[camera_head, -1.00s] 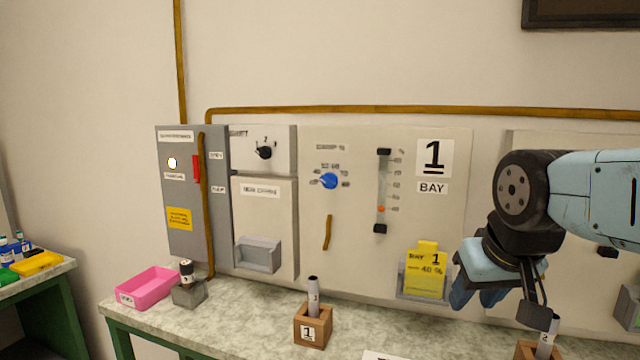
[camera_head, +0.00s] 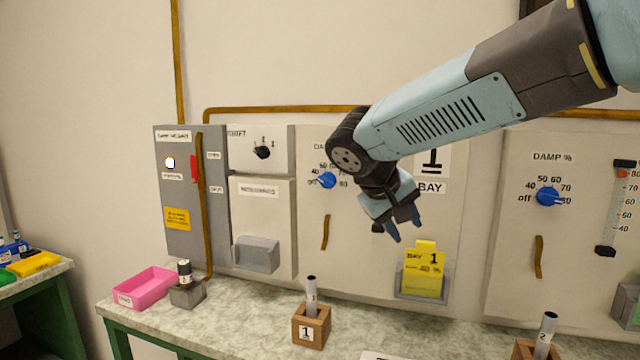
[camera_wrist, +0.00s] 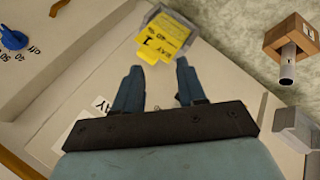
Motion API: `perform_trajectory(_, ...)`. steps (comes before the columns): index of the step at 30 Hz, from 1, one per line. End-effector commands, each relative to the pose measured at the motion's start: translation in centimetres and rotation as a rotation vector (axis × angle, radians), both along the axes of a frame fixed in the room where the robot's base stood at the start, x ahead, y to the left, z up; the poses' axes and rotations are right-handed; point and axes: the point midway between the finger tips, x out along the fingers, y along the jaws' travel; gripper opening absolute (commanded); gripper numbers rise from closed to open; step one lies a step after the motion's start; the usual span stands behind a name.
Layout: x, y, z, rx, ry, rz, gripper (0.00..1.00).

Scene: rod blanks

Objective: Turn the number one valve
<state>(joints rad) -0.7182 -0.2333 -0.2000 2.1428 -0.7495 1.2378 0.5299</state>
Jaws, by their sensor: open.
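The bay 1 panel (camera_head: 310,270) carries a blue knob (camera_head: 327,180) with a number scale around it. The BAY 1 sign (camera_head: 432,187) is partly covered by my arm. My gripper (camera_head: 403,227) hangs in front of this panel, to the right of and lower than the blue knob, apart from it. Its fingers are open and empty, pointing down. In the wrist view, my gripper (camera_wrist: 158,70) faces the yellow BAY 1 card (camera_wrist: 165,38). My arm hides the bay 1 slider gauge.
Right of bay 1, another panel has a blue knob (camera_head: 548,196) and a slider (camera_head: 622,200). The yellow card (camera_head: 424,272) sits in a holder below my gripper. A wooden block (camera_head: 311,330) with a rod and a pink tray (camera_head: 146,287) stand on the bench.

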Motion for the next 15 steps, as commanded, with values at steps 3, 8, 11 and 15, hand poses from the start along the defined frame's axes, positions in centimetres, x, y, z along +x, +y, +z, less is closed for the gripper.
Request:
perform_trajectory(3, 2.5, 3.5, 0.9, -0.106, -0.054, 0.031, 0.40)
perform_trajectory(8, 5.2, 8.7, 2.4, -0.237, -0.165, 0.065, 0.40)
perform_trajectory(11, 6.4, 12.5, 3.5, -0.310, -0.253, 0.092, 0.40)
perform_trajectory(15, 7.2, 17.8, 4.9, -0.391, -0.380, 0.129, 0.40)
